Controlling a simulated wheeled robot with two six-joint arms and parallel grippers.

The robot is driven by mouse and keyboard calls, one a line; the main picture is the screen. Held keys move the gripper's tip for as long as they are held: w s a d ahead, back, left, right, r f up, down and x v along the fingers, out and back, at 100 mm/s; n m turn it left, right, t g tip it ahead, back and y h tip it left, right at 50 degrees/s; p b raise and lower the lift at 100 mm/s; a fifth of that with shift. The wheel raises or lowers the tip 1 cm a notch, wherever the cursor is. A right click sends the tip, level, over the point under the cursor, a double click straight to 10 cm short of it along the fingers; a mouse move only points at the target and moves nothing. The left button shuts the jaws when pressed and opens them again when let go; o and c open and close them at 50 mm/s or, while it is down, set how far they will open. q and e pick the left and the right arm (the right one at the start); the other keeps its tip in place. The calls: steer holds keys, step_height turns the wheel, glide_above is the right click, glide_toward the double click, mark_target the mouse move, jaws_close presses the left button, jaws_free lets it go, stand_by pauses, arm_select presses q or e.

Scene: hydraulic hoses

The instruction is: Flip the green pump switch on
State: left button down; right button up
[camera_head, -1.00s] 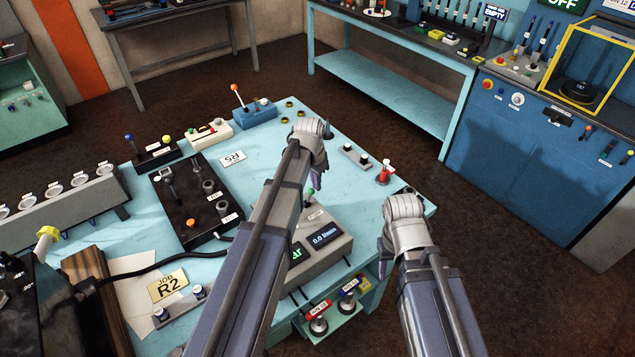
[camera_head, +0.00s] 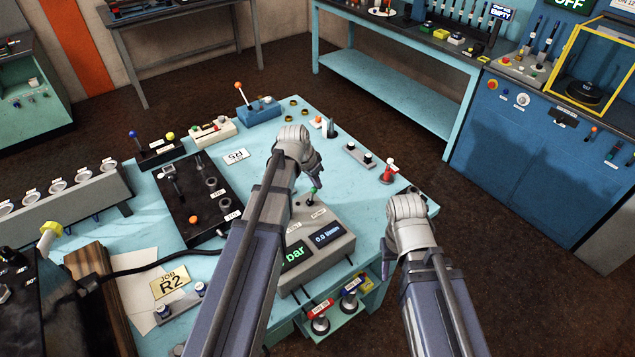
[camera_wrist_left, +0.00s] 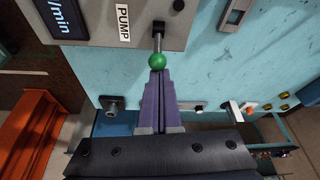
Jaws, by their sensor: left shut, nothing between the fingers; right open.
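The green pump switch (camera_head: 313,191) is a short lever with a green ball on top of the grey pump box (camera_head: 332,262). It also shows in the left wrist view (camera_wrist_left: 156,60), beside a PUMP label. The box's displays read 0.0 l/min and bar. My left gripper (camera_head: 315,172) is shut and empty, just beyond the lever in the head view. In the left wrist view its fingertips (camera_wrist_left: 158,75) are right at the green ball; I cannot tell whether they touch it. My right gripper (camera_head: 386,262) is open and empty beside the table's right edge.
The light blue table (camera_head: 275,140) carries a black valve block (camera_head: 195,200), a blue lever box (camera_head: 258,110) and a red-and-white fitting (camera_head: 388,171). Two hose couplings (camera_head: 320,323) sit on a ledge below the pump box.

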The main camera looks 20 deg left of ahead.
arm_select(q)
steer(key=shift+s+a+t+h+b, duration=0.55)
steer(key=shift+s+t+h+b, duration=0.15)
steer(key=shift+s+t+b, duration=0.25)
steer(key=s+a+t+h+b, duration=0.1)
steer(key=b, duration=0.1)
steer(key=shift+f+t+b, duration=0.1)
steer(key=shift+t+b, duration=0.25)
steer(key=shift+b, duration=0.05)
steer(key=shift+s+a+r+t+h+b, duration=0.1)
steer(key=shift+a+r+t+h+b, duration=0.1)
steer(key=shift+t+h+b, duration=0.25)
steer(key=shift+s+r, duration=0.1)
steer(key=shift+r, duration=0.05)
steer(key=shift+r+p, duration=0.1)
steer(key=shift+p, duration=0.25)
steer(key=shift+r+p, duration=0.65)
steer(key=shift+r, duration=0.05)
